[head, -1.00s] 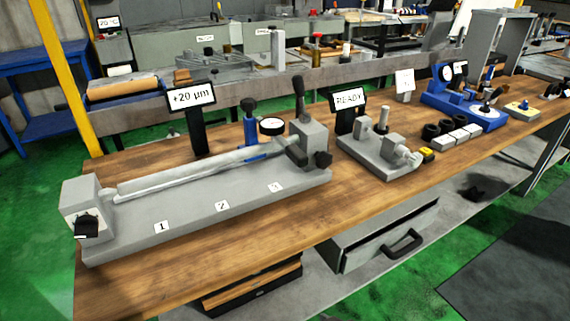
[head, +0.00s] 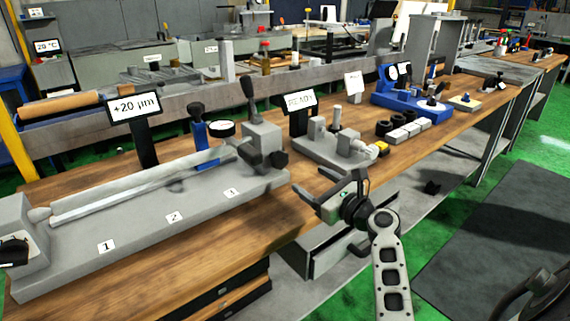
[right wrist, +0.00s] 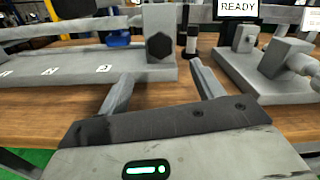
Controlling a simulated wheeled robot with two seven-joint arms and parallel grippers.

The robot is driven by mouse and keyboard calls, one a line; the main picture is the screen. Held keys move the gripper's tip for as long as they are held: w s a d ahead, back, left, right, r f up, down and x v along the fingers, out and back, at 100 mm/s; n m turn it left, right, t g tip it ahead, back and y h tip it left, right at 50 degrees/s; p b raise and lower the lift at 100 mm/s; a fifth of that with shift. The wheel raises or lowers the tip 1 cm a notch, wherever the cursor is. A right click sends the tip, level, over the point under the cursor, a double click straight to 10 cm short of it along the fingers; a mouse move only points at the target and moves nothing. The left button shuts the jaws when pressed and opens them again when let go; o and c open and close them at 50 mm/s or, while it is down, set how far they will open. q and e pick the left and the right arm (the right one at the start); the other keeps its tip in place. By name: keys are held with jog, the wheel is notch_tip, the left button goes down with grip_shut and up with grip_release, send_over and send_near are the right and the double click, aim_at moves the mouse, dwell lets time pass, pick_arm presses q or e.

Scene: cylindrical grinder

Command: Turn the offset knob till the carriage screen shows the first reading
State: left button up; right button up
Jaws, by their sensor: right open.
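The long grey bench fixture (head: 140,235) carries a light bar and number plates. A black knob (head: 15,250) is at its left end, cut by the picture edge. Another black knob (head: 278,160) sits at its right end and shows as a faceted face in the right wrist view (right wrist: 158,46). I cannot tell which is the offset knob. A screen (head: 134,108) behind the fixture reads +20 µm. My right gripper (head: 311,182) is open and empty at the table's front edge, right of the right-end knob and apart from it. My left gripper is not in view.
A second screen (head: 299,102) reads READY, beside a small grey fixture (head: 340,150) with posts. Dark rings and light blocks (head: 405,131) and a blue device (head: 390,98) stand farther right. Bare wood lies along the table front (head: 215,235).

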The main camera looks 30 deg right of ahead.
aim_at(283, 161)
jog(key=w, duration=0.7)
jog(key=w+a, duration=0.1)
jog(key=w, duration=0.3)
jog(key=shift+b, duration=0.4)
jog(key=c, duration=1)
